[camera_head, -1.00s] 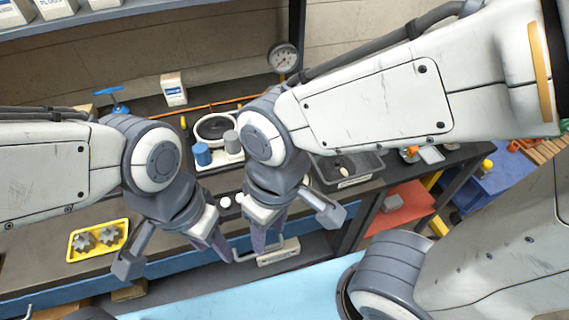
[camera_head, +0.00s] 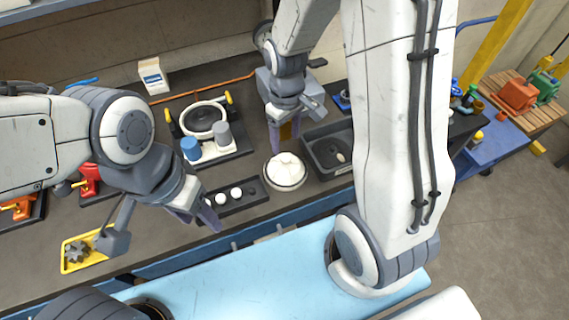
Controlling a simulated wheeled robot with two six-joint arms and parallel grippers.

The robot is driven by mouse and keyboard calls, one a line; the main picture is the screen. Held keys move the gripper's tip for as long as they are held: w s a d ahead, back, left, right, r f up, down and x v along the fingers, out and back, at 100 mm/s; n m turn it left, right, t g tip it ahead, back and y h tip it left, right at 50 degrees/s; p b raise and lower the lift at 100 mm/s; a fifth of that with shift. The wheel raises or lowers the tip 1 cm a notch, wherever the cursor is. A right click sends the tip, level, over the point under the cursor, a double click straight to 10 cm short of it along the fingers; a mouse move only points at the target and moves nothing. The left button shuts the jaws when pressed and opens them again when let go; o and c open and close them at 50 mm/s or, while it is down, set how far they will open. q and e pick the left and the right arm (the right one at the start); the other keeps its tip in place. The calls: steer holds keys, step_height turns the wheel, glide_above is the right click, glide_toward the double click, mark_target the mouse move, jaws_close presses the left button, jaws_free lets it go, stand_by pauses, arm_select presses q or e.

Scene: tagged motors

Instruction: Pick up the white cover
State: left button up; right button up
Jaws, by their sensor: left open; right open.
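A white, lumpy round piece (camera_head: 286,168), which looks like the white cover, sits in a round dish on the dark workbench, near its front edge. My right gripper (camera_head: 285,130) is open and points down, above and behind this piece, apart from it. My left gripper (camera_head: 200,212) is open and empty over the front of the bench, left of the piece and near a black strip holder (camera_head: 258,198) with small white balls. Nothing covers the white piece.
A white ring fixture (camera_head: 204,138) with a blue cylinder (camera_head: 190,149) and a grey cylinder (camera_head: 222,134) stands behind. A grey bin (camera_head: 318,165) is right of the white piece. A yellow gear tray (camera_head: 66,264) lies at left. A white box (camera_head: 152,78) stands at the back.

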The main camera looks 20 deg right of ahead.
mark_target(286, 158)
steer(key=shift+f, duration=0.9)
steer(key=shift+s+f+p, duration=0.15)
steer(key=shift+f+p, duration=0.25)
steer(key=shift+f, duration=0.25)
steer(key=shift+f+p, duration=0.4)
steer(key=shift+f, duration=1.6)
jaws_close()
